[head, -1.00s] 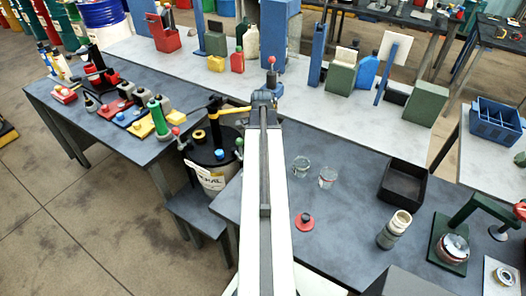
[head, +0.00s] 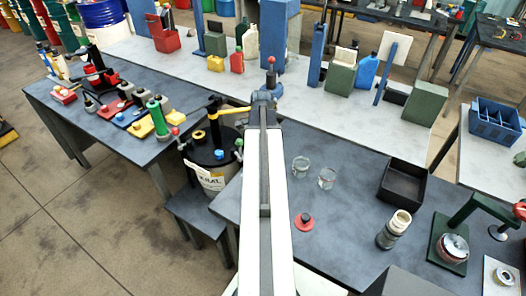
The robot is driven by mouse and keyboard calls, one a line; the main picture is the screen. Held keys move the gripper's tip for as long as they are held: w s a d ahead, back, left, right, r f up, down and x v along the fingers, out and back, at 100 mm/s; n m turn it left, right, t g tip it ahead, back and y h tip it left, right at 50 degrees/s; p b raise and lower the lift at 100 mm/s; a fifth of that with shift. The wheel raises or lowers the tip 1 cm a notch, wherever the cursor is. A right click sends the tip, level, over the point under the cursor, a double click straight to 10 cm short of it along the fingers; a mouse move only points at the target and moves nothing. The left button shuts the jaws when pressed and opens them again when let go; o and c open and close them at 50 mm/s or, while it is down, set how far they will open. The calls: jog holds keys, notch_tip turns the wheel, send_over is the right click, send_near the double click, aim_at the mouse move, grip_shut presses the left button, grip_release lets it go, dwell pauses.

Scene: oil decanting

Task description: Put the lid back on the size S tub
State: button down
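Two small clear round tubs stand on the dark grey bench in the head view, the left tub (head: 300,166) and the right tub (head: 326,178). Both look open at the top. I cannot tell which one is size S. A red round lid (head: 304,221) with a knob lies on the bench in front of them, apart from both. My white arm fills the lower middle, left of the tubs and lid. No gripper fingers can be made out, so I cannot see what they hold.
A black open bin (head: 403,183) and a pale-topped canister (head: 393,231) stand right of the tubs. A green stand (head: 461,220) is farther right. A black drum (head: 209,160) with a yellow-handled pump is left of my arm. Bare bench lies around the lid.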

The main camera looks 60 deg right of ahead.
jog(key=shift+f, duration=0.2)
dwell(0.4)
jog(key=c, duration=0.5)
grip_release()
jog(key=shift+r, duration=0.15)
notch_tip(320, 180, up, 7)
jog(key=p, duration=0.7)
grip_shut()
dwell(0.3)
dwell(1.0)
